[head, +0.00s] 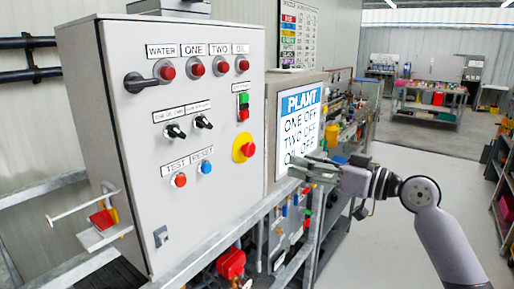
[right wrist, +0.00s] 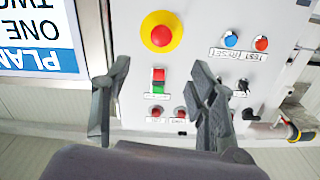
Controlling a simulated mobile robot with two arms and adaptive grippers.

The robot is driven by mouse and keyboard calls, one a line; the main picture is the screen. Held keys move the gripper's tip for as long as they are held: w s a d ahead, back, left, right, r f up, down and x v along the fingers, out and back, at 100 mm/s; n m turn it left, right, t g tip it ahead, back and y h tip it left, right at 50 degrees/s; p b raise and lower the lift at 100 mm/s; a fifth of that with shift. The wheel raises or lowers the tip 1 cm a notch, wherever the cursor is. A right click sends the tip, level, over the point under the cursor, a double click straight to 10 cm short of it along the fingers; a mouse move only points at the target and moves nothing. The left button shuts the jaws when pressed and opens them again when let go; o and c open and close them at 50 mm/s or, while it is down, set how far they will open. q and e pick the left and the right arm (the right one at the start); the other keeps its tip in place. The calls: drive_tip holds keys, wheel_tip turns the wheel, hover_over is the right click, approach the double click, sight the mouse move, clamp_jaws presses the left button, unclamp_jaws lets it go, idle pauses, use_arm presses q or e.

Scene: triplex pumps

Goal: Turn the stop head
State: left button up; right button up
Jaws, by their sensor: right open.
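The stop head is a red mushroom button on a yellow disc (head: 243,149), low on the right part of the grey control cabinet front (head: 130,115). In the right wrist view, which shows the panel upside down, the stop head (right wrist: 160,34) sits above the gap between my fingers. My right gripper (head: 303,171) is open and empty, right of the stop head and apart from it, in front of the plant screen. In the right wrist view its two fingers (right wrist: 160,70) are spread, with a red and green button pair (right wrist: 158,82) behind the gap. My left gripper is out of view.
The PLANT screen (head: 299,117) stands right of the cabinet. Lamps, a handle, black switches and test and reset buttons (head: 206,167) share the panel. A grey rail (head: 205,248) runs below it. A small shelf with a red item (head: 102,219) is at left. Open floor lies right.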

sight(253, 150)
drive_tip(key=p+x, duration=0.4)
drive_tip(key=x, duration=0.9)
drive_tip(key=shift+w+a+r, duration=0.1)
drive_tip(key=shift+w+a, duration=0.05)
drive_tip(key=shift+a, duration=0.15)
drive_tip(key=shift+w+a, duration=0.25)
drive_tip(key=shift+a, duration=0.15)
drive_tip(key=shift+c, duration=0.5)
